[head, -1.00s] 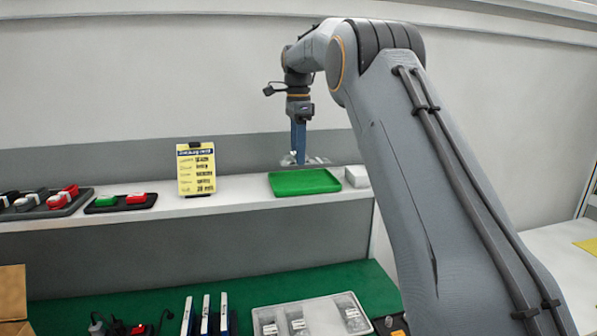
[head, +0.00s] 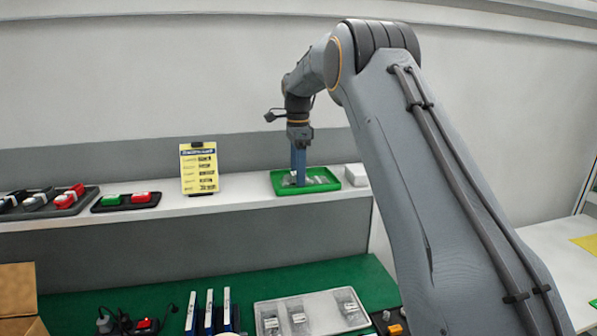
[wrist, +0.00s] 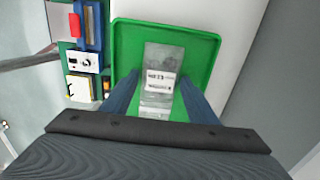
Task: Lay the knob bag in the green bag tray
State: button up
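The knob bag (wrist: 160,65) is a clear plastic bag with a white printed label. It lies inside the green bag tray (wrist: 125,40), near the tray's middle in the wrist view. In the head view the bag (head: 321,182) shows low within the rim of the tray (head: 276,181) on the shelf. My gripper (head: 298,184) points straight down with its blue fingertips inside the tray. Any contact under the bag is hidden.
A small white box (head: 356,175) stands just right of the tray. A yellow sheet on a stand (head: 198,168) is to its left, then dark trays (head: 126,201) with red and green parts. Below, a pale tray (head: 262,305) with several bags lies on the green bench.

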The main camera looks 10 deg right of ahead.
jog(key=shift+o, duration=0.9)
notch_tip(320, 180, up, 12)
jog(key=b, duration=0.4)
jog(key=shift+r+b, duration=0.15)
jog(key=shift+b, duration=0.2)
